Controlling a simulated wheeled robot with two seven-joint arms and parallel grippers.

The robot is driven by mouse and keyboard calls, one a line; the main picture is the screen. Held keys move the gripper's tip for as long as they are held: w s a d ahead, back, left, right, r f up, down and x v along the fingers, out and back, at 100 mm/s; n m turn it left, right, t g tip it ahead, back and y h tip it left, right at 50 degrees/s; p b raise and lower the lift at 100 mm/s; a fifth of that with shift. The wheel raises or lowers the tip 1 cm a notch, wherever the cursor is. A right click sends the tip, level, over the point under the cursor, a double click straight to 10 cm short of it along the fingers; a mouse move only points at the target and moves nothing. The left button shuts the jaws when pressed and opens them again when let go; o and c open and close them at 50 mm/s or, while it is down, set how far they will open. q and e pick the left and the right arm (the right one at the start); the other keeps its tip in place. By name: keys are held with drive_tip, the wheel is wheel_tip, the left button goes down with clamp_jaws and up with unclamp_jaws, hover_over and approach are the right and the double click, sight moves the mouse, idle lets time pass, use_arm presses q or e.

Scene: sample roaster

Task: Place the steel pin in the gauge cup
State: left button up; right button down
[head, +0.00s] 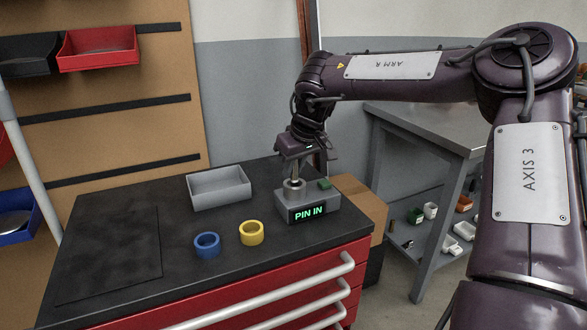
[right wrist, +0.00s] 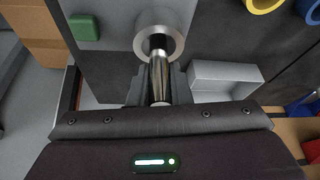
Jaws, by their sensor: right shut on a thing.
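The gauge is a grey box (head: 330,205) on the dark bench top, and its display (head: 306,213) reads "PIN IN" in green. The round metal gauge cup (head: 294,190) stands on top of it; the cup (right wrist: 172,36) also shows in the right wrist view. My right gripper (head: 294,168) points down over the cup, shut on the steel pin (right wrist: 159,78). The pin's far end reaches into the cup's opening; its depth inside is hidden. My left gripper is not in view.
A green block (head: 324,184) sits on the gauge beside the cup. A grey tray (head: 219,190), a blue ring (head: 207,246) and a yellow ring (head: 251,233) are on the bench left of the gauge. A dark mat (head: 110,255) lies clear at the left.

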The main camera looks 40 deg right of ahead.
drive_tip(key=c, duration=1.3)
unclamp_jaws()
drive_tip(key=shift+c, duration=0.2)
drive_tip(key=shift+r, duration=0.15)
drive_tip(key=shift+s+r, duration=0.1)
drive_tip(key=shift+r, duration=0.2)
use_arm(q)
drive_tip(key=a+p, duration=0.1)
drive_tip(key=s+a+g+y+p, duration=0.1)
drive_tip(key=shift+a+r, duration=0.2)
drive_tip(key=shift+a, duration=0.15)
use_arm(e)
drive_tip(key=v, duration=1.1)
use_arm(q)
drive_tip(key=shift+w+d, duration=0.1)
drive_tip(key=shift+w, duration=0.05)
use_arm(e)
drive_tip(key=shift+r, duration=0.1)
drive_tip(key=shift+s, duration=0.1)
